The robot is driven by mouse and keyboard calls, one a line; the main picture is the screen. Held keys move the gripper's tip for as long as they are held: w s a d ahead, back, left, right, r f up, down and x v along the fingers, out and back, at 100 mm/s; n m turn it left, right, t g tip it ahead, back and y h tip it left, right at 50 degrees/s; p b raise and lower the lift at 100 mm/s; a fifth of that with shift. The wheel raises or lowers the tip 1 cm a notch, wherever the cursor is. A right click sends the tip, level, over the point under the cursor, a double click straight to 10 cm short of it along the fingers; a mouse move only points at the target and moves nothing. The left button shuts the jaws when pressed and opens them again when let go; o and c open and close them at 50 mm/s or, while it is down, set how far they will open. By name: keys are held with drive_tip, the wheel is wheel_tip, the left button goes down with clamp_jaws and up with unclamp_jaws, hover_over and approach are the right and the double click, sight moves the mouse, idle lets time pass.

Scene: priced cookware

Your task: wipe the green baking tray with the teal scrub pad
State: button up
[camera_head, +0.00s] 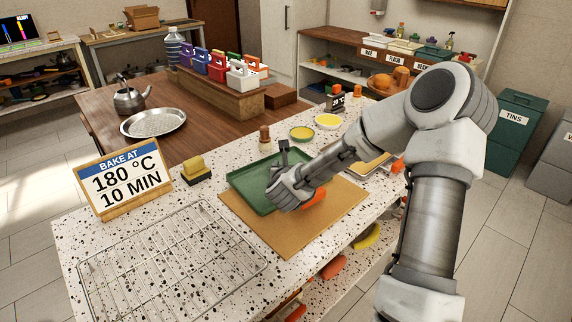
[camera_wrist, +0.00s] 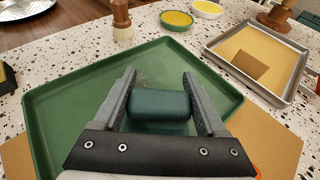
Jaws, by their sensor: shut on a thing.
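The green baking tray (camera_head: 243,180) lies partly on a brown mat on the speckled counter; its broad flat floor also fills the wrist view (camera_wrist: 70,100). My gripper (camera_wrist: 158,78) is over the tray, its two grey fingers closed on the sides of the teal scrub pad (camera_wrist: 160,104). The pad sits level between the fingers, over the tray's floor; I cannot tell whether it touches. A faint pale smudge shows on the tray near the fingertips. In the head view my gripper (camera_head: 282,152) is over the tray's right part, and the pad is not clear there.
A wire rack (camera_head: 170,265) lies at the front left. A yellow-and-black sponge (camera_head: 195,169) and a "BAKE AT" sign (camera_head: 122,180) stand left of the tray. A wooden-handled brush (camera_head: 265,138) is behind it. A metal tray (camera_wrist: 290,85) with a tan lining is close on the right.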

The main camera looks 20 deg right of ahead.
drive_tip(key=shift+r+p, duration=2.05)
drive_tip(key=shift+r, duration=1)
drive_tip(key=shift+r, duration=0.1)
wheel_tip(320, 180, up, 3)
drive_tip(key=shift+f+p, duration=0.1)
drive_tip(key=shift+p, duration=0.9)
drive_tip(key=shift+w, duration=0.15)
